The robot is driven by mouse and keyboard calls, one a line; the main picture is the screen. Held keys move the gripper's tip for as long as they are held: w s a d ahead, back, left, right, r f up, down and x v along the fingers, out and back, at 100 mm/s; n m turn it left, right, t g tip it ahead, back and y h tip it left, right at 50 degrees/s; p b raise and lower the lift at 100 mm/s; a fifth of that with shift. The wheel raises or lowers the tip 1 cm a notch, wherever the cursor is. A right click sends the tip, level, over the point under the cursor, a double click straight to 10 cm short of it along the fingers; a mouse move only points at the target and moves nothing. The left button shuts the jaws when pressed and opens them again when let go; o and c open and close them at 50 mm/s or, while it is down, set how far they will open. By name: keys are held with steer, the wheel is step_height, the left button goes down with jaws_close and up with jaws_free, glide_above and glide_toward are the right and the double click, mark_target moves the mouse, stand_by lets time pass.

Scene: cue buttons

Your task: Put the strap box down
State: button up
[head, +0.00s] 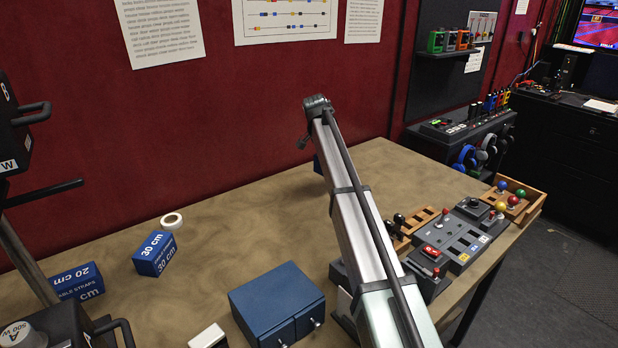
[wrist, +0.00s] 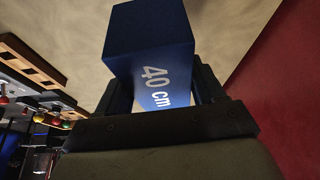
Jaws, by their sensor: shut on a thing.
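A dark blue strap box (wrist: 150,45) marked "40 cm" sits between the fingers of my gripper (wrist: 160,95) in the wrist view. My gripper is shut on it, with a finger along each side. In the head view my own arm hides the gripper, and only a small dark blue piece of the box (head: 318,165) shows beside the arm. I cannot tell whether the box touches the table (head: 240,230). Two other blue strap boxes rest on the table at the left, one marked "30 cm" (head: 155,254) and one marked "20 cm" (head: 80,283).
A white tape roll (head: 172,221) lies behind the 30 cm box. A blue drawer cabinet (head: 277,305) stands at the front middle. Button and joystick panels (head: 460,235) fill the right side. The red wall (head: 270,110) bounds the back. The table between tape roll and arm is clear.

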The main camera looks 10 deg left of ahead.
steer(key=shift+a+r, duration=0.2)
steer(key=shift+r, duration=0.2)
steer(key=s+a+n, duration=0.2)
steer(key=s+a, duration=0.3)
steer(key=a, duration=0.8)
steer(key=s+a+n+y, duration=0.3)
steer(key=s+a+n, duration=0.5)
steer(key=s, duration=0.4)
steer(key=s+a+n+y, duration=0.3)
steer(key=s+a+n, duration=0.4)
steer(key=s+a, duration=0.35)
steer(key=shift+s+d+f, duration=0.15)
steer(key=shift+f, duration=1.55)
steer(key=shift+s+d+f, duration=0.1)
steer(key=shift+f, duration=1.6)
steer(key=shift+s+d+f, duration=0.15)
steer(key=shift+f, duration=1.55)
steer(key=shift+f, duration=0.15)
steer(key=o, duration=1.1)
